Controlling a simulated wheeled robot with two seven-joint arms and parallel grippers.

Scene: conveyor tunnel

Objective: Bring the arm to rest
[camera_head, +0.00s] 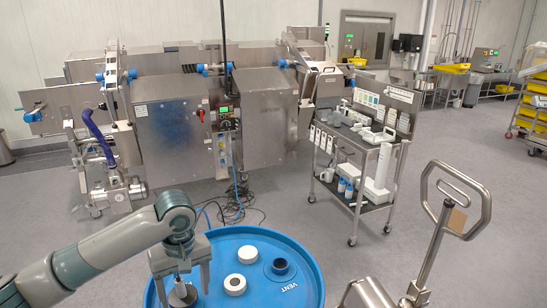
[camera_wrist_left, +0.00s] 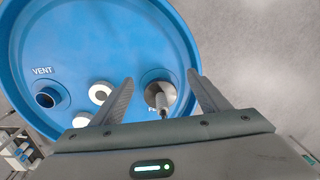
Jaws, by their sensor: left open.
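My left gripper (camera_head: 183,286) reaches in from the left over the blue drum (camera_head: 304,259). Its fingers are spread and hold nothing; the left wrist view shows the open jaws (camera_wrist_left: 159,82). A metal fitting with a thin stem (camera_wrist_left: 161,96) stands at the fill opening of the lid, between the fingers in that view, with a gap on each side. In the head view this fitting (camera_head: 182,294) is partly hidden by the gripper. My right gripper is not in view.
The lid carries a dark vent opening (camera_head: 280,268), a white ring-shaped cap (camera_head: 235,284) and another white cap (camera_head: 248,254). A tool cart (camera_head: 370,205) stands behind, right. A steel handle (camera_head: 458,200) rises at the right. A steel conveyor machine (camera_head: 170,135) stands at the back.

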